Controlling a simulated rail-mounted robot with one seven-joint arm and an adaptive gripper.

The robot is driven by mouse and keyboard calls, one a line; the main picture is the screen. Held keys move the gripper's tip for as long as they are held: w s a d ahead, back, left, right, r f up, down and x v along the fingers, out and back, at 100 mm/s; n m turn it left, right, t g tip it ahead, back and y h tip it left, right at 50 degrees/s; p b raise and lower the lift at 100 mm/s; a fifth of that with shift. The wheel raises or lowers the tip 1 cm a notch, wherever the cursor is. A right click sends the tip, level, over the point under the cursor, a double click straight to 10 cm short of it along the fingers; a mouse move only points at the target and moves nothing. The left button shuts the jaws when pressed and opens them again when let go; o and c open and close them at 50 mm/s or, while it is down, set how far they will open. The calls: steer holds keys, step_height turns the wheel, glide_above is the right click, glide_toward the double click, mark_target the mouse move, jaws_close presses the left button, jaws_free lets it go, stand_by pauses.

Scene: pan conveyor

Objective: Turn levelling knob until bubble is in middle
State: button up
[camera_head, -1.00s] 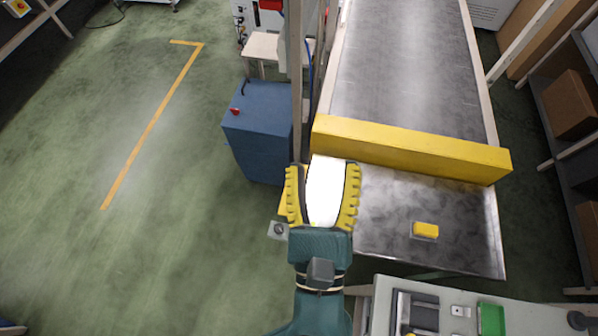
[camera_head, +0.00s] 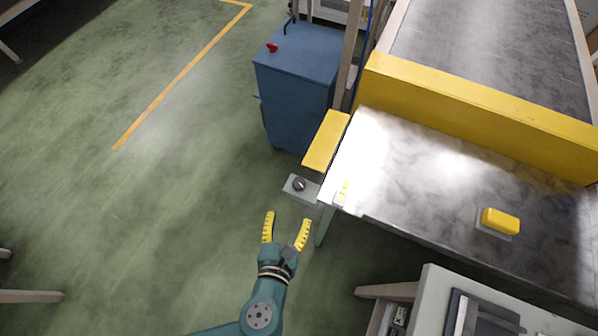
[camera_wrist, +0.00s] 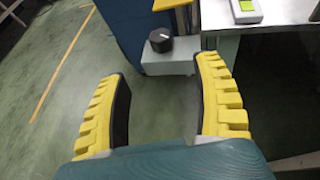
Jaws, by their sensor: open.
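The dark round levelling knob (camera_head: 299,184) sits on a small grey bracket (camera_head: 312,197) at the left side of the metal table. It shows in the wrist view (camera_wrist: 160,42), beyond the fingertips and between them. A small level with a yellow-green window (camera_head: 342,192) lies on the table corner to the right of the knob. It is partly cut off in the wrist view (camera_wrist: 246,7), and its bubble is too small to make out. My gripper (camera_head: 287,217) is open and empty, short of the knob and apart from it; its yellow ribbed fingers also show in the wrist view (camera_wrist: 163,68).
A yellow plate (camera_head: 327,140) juts out just behind the knob. A blue cabinet (camera_head: 298,85) stands farther back. A yellow bar (camera_head: 470,115) crosses the table, with a yellow button (camera_head: 500,222) nearer. A grey console (camera_head: 460,290) is at lower right.

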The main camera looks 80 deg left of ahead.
mark_target(298, 188)
steer(key=b+x, duration=0.4)
steer(key=x, duration=0.9)
steer(key=shift+w+a+b, duration=0.2)
steer(key=shift+a+b, duration=0.1)
steer(key=shift+b, duration=0.1)
steer(key=shift+s+d, duration=0.1)
steer(key=c, duration=1.2)
